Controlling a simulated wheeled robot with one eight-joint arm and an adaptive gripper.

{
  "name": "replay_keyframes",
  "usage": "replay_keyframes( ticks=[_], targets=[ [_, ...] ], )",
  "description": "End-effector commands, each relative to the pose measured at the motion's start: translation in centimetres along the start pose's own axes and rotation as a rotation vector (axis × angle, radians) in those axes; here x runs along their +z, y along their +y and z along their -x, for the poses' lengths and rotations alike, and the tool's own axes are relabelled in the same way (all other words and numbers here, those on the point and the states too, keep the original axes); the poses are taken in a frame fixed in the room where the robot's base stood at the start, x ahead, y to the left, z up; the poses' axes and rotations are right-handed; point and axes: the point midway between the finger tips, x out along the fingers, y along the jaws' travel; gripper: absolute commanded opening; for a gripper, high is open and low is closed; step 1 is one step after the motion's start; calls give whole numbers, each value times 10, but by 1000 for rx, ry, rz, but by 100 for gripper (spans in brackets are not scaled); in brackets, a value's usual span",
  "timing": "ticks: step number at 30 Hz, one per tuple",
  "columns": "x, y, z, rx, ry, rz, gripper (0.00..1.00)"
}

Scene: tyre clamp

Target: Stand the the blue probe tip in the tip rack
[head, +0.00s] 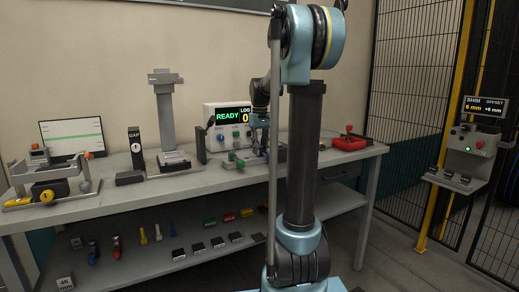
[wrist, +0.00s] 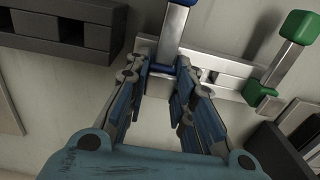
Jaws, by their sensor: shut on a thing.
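My gripper (wrist: 168,72) is shut on the blue probe tip (wrist: 181,65), at its blue lower end. Its silver shaft (wrist: 173,28) rises between the fingers toward a blue cap cut by the picture's top edge. A pale slotted bar (wrist: 213,70), which looks like the tip rack, lies just behind. The blue end overlaps it, but I cannot tell whether it is seated. A green probe tip (wrist: 259,93) is at the bar's right end. In the head view, my gripper (head: 260,145) is low over the bench, partly hidden by my arm.
A dark block with a square opening (wrist: 95,32) is at upper left in the wrist view. On the bench (head: 205,176), the READY console (head: 227,118) stands behind my gripper, a grey stand (head: 166,105) to its left and a red tray (head: 350,143) to its right.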

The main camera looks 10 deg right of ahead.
Motion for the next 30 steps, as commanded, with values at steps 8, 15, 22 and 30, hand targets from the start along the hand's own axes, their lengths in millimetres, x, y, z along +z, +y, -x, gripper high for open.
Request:
replay_keyframes(
  ticks=[8,15,22,30],
  targets=[
    [0,0,-4,0,0,0,0],
    [0,0,-4,0,0,0,30],
    [0,0,-4,0,0,0,46],
    [0,0,0,0,0,0,46]
  ],
)
